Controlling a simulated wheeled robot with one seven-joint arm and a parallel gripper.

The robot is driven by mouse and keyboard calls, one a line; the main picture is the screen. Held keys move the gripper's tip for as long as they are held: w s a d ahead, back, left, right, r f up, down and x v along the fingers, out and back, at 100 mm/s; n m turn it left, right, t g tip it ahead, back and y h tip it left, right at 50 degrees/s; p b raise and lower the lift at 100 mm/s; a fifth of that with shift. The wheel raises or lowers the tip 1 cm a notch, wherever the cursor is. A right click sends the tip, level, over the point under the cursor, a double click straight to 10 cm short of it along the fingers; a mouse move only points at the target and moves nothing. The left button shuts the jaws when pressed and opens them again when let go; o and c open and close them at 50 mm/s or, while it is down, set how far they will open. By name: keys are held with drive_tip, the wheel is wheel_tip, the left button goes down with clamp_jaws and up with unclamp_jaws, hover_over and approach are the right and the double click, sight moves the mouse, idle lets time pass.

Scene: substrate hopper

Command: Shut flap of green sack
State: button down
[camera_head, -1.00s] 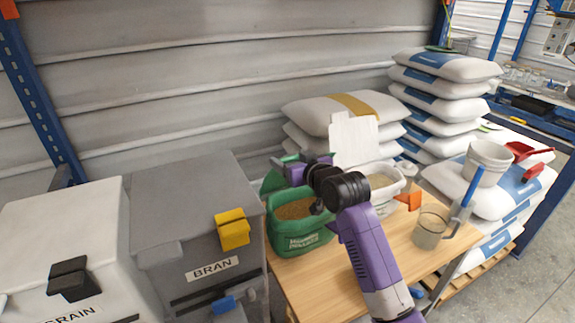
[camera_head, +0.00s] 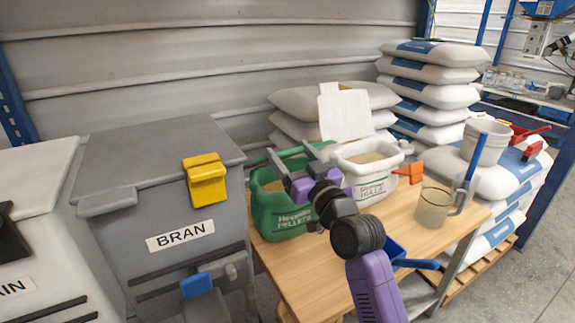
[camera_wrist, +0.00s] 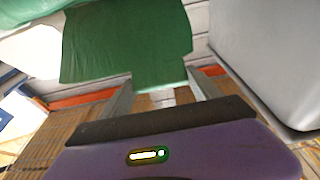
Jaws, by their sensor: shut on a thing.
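The green sack (camera_head: 278,222) stands on the wooden table, its mouth open on brownish contents. My gripper (camera_head: 288,156) is over the sack's far rim. In the wrist view, green sheet (camera_wrist: 150,62), which looks like the sack's flap, reaches down between my two fingers (camera_wrist: 160,88), and the gripper is shut on it. In the head view the flap is mostly hidden by my gripper, so its exact tilt cannot be told.
A white sack (camera_head: 372,188) with its pale flap (camera_head: 344,113) upright stands close on the right. The grey bran bin (camera_head: 150,215) is close on the left. A clear jug (camera_head: 433,208) is on the table's right. Stacked sacks (camera_head: 430,95) stand behind.

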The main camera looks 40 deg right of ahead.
wheel_tip(320, 180, down, 12)
drive_tip(key=s+t+b, duration=0.1)
drive_tip(key=s+b, duration=0.1)
drive_tip(key=b, duration=1.4)
drive_tip(key=shift+s+a+r+t+h, duration=0.15)
drive_tip(key=shift+s+a+t+h, duration=0.15)
drive_tip(key=shift+s+a+t, duration=0.1)
drive_tip(key=shift+c, duration=1.1)
unclamp_jaws()
drive_tip(key=shift+o, duration=0.5)
drive_tip(key=shift+r, duration=0.1)
drive_tip(key=shift+s, duration=0.1)
drive_tip(key=v, duration=0.7)
drive_tip(key=shift+s+b, duration=0.2)
drive_tip(key=shift+b, duration=0.15)
